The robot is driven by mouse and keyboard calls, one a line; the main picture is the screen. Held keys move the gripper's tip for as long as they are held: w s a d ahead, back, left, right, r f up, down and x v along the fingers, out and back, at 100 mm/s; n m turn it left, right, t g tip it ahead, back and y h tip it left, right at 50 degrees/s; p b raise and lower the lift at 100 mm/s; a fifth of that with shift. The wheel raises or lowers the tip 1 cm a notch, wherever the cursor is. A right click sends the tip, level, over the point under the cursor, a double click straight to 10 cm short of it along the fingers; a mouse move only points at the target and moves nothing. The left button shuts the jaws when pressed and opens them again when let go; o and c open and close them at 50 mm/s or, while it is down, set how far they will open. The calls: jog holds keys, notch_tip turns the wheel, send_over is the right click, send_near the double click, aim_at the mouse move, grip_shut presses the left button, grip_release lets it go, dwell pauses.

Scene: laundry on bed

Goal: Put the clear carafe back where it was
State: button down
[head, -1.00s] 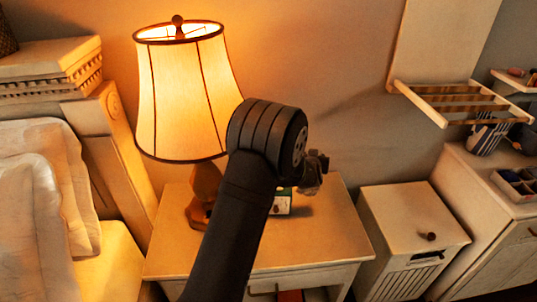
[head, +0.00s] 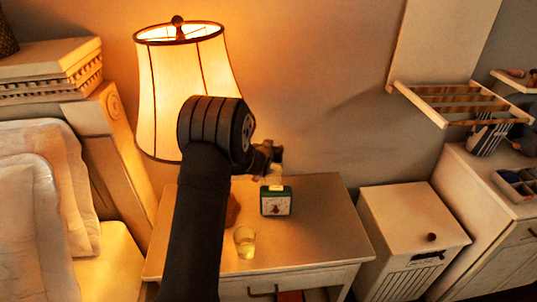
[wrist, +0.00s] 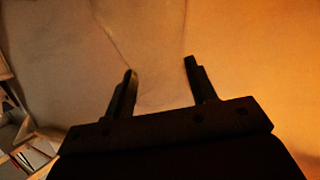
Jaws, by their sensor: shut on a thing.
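My gripper (head: 268,156) is raised above the back of the nightstand, near the lamp. In the wrist view its two fingers (wrist: 160,68) stand apart, with the faint see-through outline of the clear carafe (wrist: 152,40) between them. In the head view a small pale part of the carafe (head: 273,172) shows just below the gripper, above the green clock; its full shape and tilt are hard to tell. The nightstand top (head: 320,235) is under it.
A green clock (head: 276,201) stands on the nightstand, with a small clear glass (head: 245,242) in front of it. The lit lamp (head: 185,85) is behind my arm, its base mostly hidden. The nightstand's right side is bare. A white cabinet (head: 412,225) stands to the right.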

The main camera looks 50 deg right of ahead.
jog(key=shift+w+a+f, duration=0.1)
jog(key=shift+w+f, duration=0.25)
jog(key=shift+f, duration=0.4)
jog(key=shift+w+a+f, duration=0.1)
jog(key=shift+w+f, duration=0.2)
jog(key=shift+f, duration=0.6)
jog(key=c, duration=0.6)
grip_release()
jog(key=shift+f, duration=0.15)
jog(key=v, duration=1.7)
jog(key=shift+a, duration=0.35)
jog(key=shift+s+f, duration=0.1)
jog(key=x, duration=1.7)
jog(key=shift+d, duration=0.35)
